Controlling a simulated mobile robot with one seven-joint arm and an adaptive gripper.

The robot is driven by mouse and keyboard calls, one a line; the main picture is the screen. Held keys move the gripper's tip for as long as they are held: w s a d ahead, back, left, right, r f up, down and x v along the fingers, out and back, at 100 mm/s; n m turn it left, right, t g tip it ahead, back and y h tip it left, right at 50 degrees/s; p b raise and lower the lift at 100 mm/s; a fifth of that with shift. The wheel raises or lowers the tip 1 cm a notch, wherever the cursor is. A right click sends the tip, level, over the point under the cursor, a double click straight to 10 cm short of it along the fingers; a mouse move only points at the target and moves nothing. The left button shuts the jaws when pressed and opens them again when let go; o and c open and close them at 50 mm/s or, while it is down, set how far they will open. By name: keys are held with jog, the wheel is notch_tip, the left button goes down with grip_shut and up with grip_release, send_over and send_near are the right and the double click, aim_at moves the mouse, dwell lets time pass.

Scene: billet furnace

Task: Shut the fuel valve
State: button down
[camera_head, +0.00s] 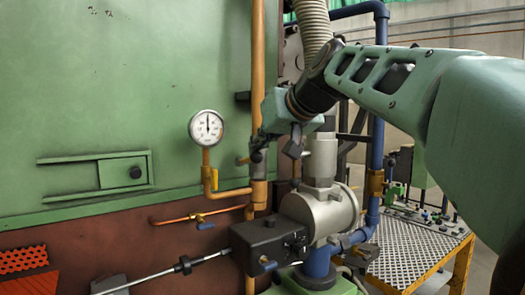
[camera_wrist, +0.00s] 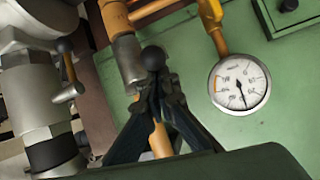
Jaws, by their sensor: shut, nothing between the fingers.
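My gripper (camera_wrist: 160,88) is shut and empty, its dark fingers meeting in the middle of the wrist view. A black ball knob (camera_wrist: 153,58) shows right at the fingertips; it looks close to or touching them, but I cannot tell which. A grey valve body (camera_wrist: 128,60) sits on the orange fuel pipe (camera_wrist: 115,17) just behind the knob. In the head view my gripper (camera_head: 261,140) points down at the vertical orange pipe (camera_head: 257,70), beside the grey fitting (camera_head: 258,158). The fingers partly hide the handle, so its angle is unclear.
A round pressure gauge (camera_head: 207,128) stands left of the pipe, before the green furnace wall (camera_head: 120,70). A grey metal fitting (camera_head: 320,160) and blue pipe (camera_head: 377,150) stand to the right. A black actuator box (camera_head: 268,240) is below. Small blue-handled valves (camera_head: 204,225) are low down.

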aim_at(261, 157)
jog(key=shift+s+d+f+t+y+b, duration=0.2)
jog(key=shift+f+t+y+b, duration=0.4)
jog(key=shift+b, duration=2.1)
jog(key=shift+s+d+f+t+y+b, duration=0.15)
jog(key=shift+f+t+b, duration=0.45)
jog(key=shift+b, duration=2.05)
jog(key=shift+s+a+f+b, duration=0.1)
jog(key=shift+f+b, duration=0.15)
jog(key=shift+b, duration=0.65)
jog(key=shift+y+b, duration=0.25)
jog(key=shift+b, duration=0.15)
jog(key=shift+r, duration=0.15)
